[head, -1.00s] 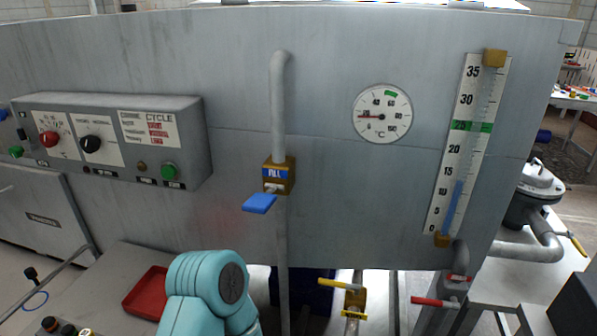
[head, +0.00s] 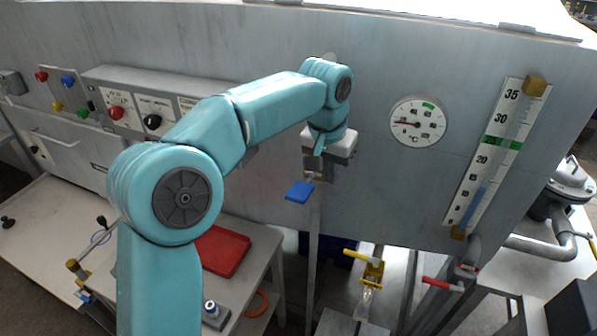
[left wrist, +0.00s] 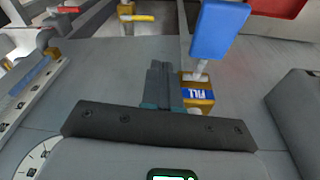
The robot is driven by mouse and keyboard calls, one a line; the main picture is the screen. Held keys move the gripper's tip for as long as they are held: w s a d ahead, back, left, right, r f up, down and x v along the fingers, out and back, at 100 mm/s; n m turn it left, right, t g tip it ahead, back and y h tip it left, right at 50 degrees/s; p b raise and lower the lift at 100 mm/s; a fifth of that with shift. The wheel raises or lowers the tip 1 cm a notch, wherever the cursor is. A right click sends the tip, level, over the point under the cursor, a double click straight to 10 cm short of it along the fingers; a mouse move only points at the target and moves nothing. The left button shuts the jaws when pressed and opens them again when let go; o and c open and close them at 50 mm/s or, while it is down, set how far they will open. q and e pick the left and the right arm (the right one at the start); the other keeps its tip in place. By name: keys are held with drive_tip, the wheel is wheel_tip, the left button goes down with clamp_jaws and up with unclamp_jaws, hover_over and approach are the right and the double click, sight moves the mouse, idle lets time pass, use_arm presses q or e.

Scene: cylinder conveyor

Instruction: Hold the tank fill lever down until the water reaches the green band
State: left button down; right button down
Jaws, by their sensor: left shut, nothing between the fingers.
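The blue fill lever (head: 299,192) sticks out from its brass valve on the front of the grey tank (head: 400,185). In the left wrist view the lever (left wrist: 218,30) and the valve marked FILL (left wrist: 197,92) show clearly. My left gripper (head: 315,172) is at the valve, its body hiding most of it. In the left wrist view its shut, empty fingers (left wrist: 158,72) lie beside the valve, apart from the lever. The level gauge (head: 492,160) shows blue water a little below 15. The green band (head: 502,143) is near 25. My right gripper is out of view.
A round temperature dial (head: 418,122) is right of the valve. A control box (head: 150,108) is on the left. A yellow-handled valve (head: 365,262) and a red-handled valve (head: 443,285) are below the tank. A red tray (head: 222,250) is on the lower bench.

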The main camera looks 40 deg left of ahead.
use_arm(q)
drive_tip(key=s+a+r+n, duration=0.1)
drive_tip(key=s+a+r, duration=0.1)
drive_tip(key=r, duration=0.4)
drive_tip(key=s+a+r+y, duration=0.1)
drive_tip(key=s+a+r, duration=0.1)
drive_tip(key=s+r, duration=0.2)
wheel_tip(320, 180, up, 3)
drive_tip(key=shift+a+n, duration=0.2)
drive_tip(key=shift+n, duration=0.2)
drive_tip(key=b, duration=0.2)
hover_over(300, 190)
drive_tip(key=f, duration=1.2)
drive_tip(key=shift+s+f, duration=0.25)
drive_tip(key=shift+s+f+p, duration=0.15)
drive_tip(key=shift+f+p, duration=0.15)
drive_tip(key=shift+f, duration=0.35)
